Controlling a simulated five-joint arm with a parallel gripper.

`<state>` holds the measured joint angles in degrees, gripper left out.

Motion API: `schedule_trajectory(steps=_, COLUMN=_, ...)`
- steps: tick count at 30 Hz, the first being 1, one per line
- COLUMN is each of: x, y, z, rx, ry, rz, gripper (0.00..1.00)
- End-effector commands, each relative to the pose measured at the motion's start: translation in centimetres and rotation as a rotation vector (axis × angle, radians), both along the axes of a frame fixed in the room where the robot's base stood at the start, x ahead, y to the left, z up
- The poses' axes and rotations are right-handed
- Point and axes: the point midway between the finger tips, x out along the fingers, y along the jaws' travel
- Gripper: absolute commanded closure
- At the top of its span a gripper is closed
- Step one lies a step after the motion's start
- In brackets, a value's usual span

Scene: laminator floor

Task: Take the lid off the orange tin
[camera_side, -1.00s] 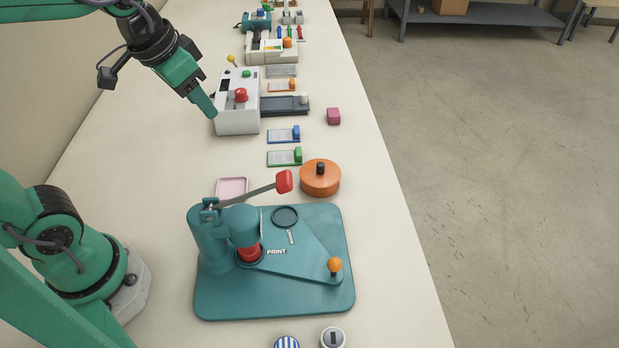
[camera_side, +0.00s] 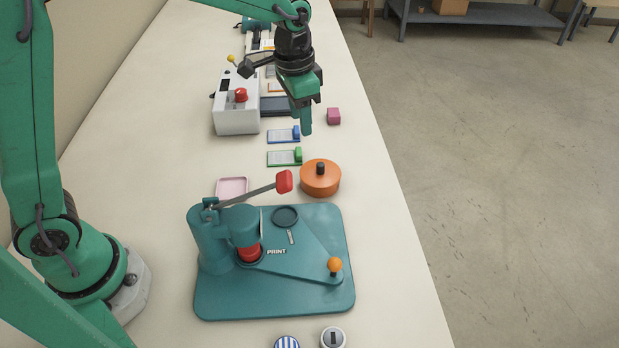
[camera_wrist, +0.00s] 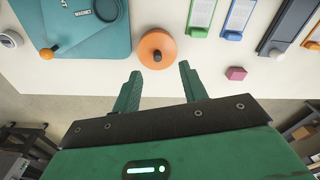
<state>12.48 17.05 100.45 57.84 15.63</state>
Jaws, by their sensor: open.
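The orange tin (camera_side: 320,183) stands on the table behind the teal press, with its lid on. A black knob (camera_side: 320,168) stands up from the middle of the lid. In the wrist view the orange lid (camera_wrist: 148,40) lies ahead of my fingers, with its dark knob seen from above. My gripper (camera_side: 306,130) is above the table, up and behind the tin in the side view, pointing down. In the wrist view my gripper (camera_wrist: 160,75) has its two green fingers apart with nothing between them.
The teal press (camera_side: 320,295) with a red-ended lever (camera_side: 284,181) stands in front of the tin. Green-framed (camera_side: 284,158) and blue-framed (camera_side: 283,136) cards lie behind it. A pink cube (camera_side: 333,116) sits near the right table edge. A pink tray (camera_side: 232,187) lies to the left.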

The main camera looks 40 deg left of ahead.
Motion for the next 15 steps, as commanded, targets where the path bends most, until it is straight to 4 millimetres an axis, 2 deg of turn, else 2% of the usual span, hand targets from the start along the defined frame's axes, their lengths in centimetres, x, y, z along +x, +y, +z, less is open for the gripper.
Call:
schedule_trajectory(steps=1, x=0.7, y=-0.6, z=-1.0, rx=0.004, ry=0.018, rz=-0.018, gripper=0.57)
schedule_trajectory(steps=7, x=2.5, y=-2.2, z=-3.9, rx=0.016, ry=0.061, rz=-0.073, gripper=0.57)
schedule_trajectory(steps=15, x=3.2, y=-3.0, z=-5.3, rx=0.022, ry=0.079, rz=-0.099, gripper=0.57)
